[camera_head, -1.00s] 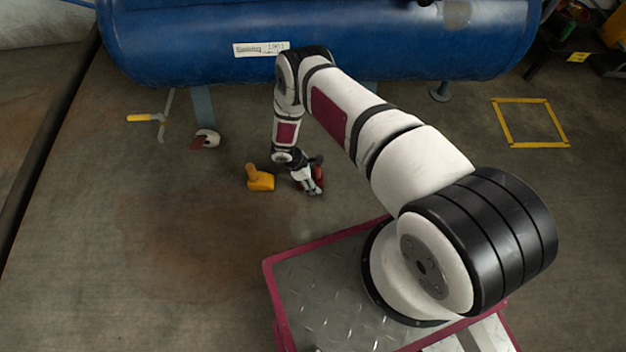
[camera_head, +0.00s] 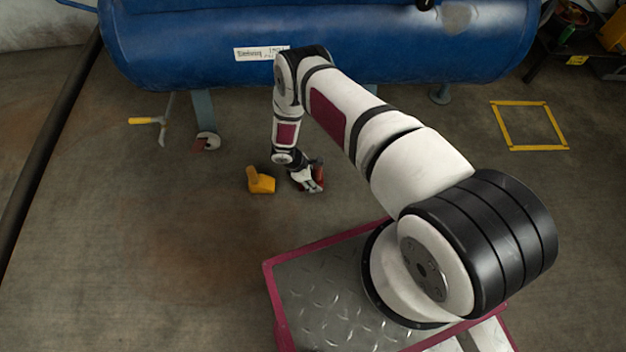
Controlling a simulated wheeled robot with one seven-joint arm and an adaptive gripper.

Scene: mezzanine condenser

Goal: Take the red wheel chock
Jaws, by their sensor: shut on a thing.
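The red wheel chock (camera_head: 319,173) is on or just above the floor, below the blue tank and left of my base. My gripper (camera_head: 313,182) is down at it and shut on it. The fingers and the end of my arm hide much of the chock. I cannot tell whether the chock touches the floor.
A yellow-orange chock (camera_head: 261,181) stands on the floor just left of my gripper. A hammer-like tool with a yellow handle (camera_head: 143,121) lies further left. The blue tank (camera_head: 190,45) spans the back on legs. A yellow floor square (camera_head: 529,125) is at right.

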